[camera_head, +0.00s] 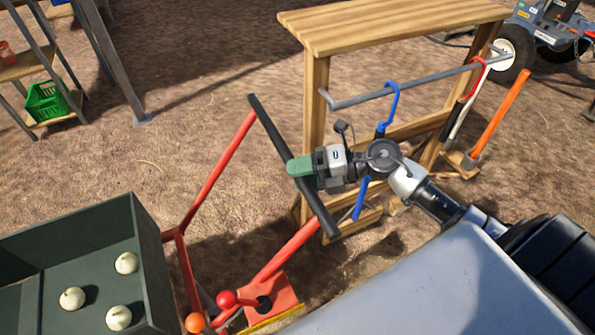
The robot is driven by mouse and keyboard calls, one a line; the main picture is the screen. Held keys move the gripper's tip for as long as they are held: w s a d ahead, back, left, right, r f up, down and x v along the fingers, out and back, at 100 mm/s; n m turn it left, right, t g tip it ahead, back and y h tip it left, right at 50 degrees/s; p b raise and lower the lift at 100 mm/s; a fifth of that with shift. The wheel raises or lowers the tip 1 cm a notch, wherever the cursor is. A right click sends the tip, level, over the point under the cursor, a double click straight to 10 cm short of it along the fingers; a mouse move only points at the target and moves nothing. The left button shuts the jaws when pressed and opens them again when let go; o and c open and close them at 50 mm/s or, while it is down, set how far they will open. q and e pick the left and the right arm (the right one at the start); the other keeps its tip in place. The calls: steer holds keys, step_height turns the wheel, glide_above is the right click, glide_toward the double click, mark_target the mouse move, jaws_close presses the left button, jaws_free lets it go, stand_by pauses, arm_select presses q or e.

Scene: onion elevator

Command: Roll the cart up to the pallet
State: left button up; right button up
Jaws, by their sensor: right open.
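The cart's red frame (219,168) runs from the lower left up to a black crossbar handle (270,125). My right gripper (303,168) is open at the middle of this handle, its green-tipped end over the bar. I cannot tell whether it touches the bar. A dark green bin (150,250) with a few pale onions (127,263) stands at the left, beside the red frame. A red ball knob (226,299) and an orange one (195,322) show near the frame's foot. No pallet is visible. My left gripper is out of view.
A wooden rack (390,28) with a metal rail stands just beyond my right gripper. Blue hooks (391,100) and an orange-handled tool (503,112) are at it. A shelf with a green crate (47,102) stands upper left. A wheeled machine (545,25) is upper right. Bare dirt lies between.

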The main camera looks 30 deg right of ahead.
steer(key=shift+w+a+f, duration=0.1)
steer(key=shift+w+a, duration=0.1)
steer(key=shift+a, duration=0.2)
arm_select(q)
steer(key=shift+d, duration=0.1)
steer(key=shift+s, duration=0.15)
arm_select(e)
steer(key=shift+c, duration=0.3)
jaws_close()
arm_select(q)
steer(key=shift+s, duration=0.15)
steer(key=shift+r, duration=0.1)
